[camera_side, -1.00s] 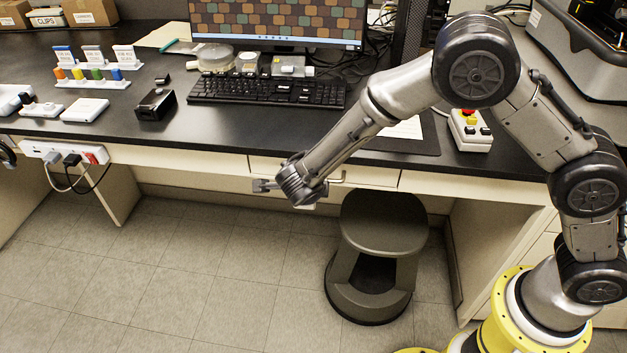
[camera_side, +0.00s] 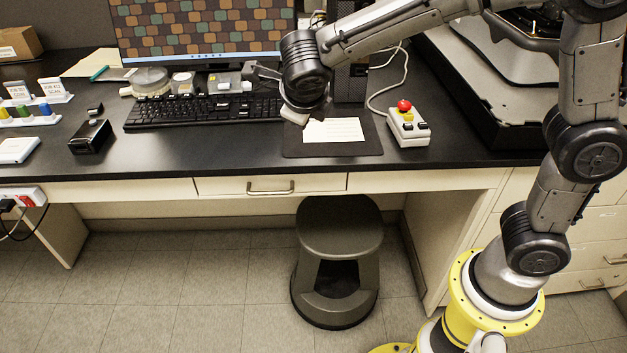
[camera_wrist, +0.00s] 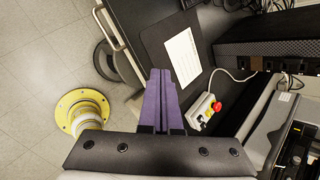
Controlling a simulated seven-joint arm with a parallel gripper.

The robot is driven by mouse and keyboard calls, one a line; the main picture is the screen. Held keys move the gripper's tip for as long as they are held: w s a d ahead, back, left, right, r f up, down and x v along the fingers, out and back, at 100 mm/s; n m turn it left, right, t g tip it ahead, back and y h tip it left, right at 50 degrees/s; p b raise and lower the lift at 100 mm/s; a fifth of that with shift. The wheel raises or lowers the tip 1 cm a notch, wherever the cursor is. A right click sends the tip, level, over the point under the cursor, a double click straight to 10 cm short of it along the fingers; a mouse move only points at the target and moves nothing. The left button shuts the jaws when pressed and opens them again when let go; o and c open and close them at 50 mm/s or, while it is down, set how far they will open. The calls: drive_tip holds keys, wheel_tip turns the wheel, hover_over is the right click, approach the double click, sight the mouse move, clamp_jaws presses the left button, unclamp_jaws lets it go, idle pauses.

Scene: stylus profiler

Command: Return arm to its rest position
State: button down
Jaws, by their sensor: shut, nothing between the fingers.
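My gripper (camera_side: 256,72) shows in the side view at the end of my arm, above the desk near the right end of the keyboard and in front of the monitor's lower right corner. Its fingers point left. In the wrist view my gripper (camera_wrist: 161,72) shows as two purple fingers lying together, shut with nothing between them. The fingers touch nothing that I can make out. My arm reaches in from the right, its wrist over the dark mat.
A keyboard (camera_side: 205,112), a dark mat (camera_side: 365,149) with a paper (camera_side: 335,130), and a control box (camera_side: 408,127) with a red button lie on the desk. The monitor (camera_side: 205,28) stands behind. A stool (camera_side: 338,235) stands below the front edge. The floor is clear at left.

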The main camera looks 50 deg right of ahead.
drive_tip(key=s+d+r+m+y, duration=0.1)
drive_tip(key=s+d+r+m, duration=0.2)
drive_tip(key=s+d+m, duration=0.35)
drive_tip(key=s+d+r+m+y, duration=0.1)
drive_tip(key=s+d+r+m, duration=0.25)
drive_tip(key=s+m, duration=0.55)
drive_tip(key=s+a+f+m+y, duration=0.1)
drive_tip(key=s+m, duration=0.4)
drive_tip(key=m, duration=0.7)
drive_tip(key=s+a+f+m+y, duration=0.2)
drive_tip(key=s+f+m, duration=0.2)
drive_tip(key=m, duration=0.8)
drive_tip(key=shift+s+f, duration=0.15)
drive_tip(key=shift+s, duration=0.2)
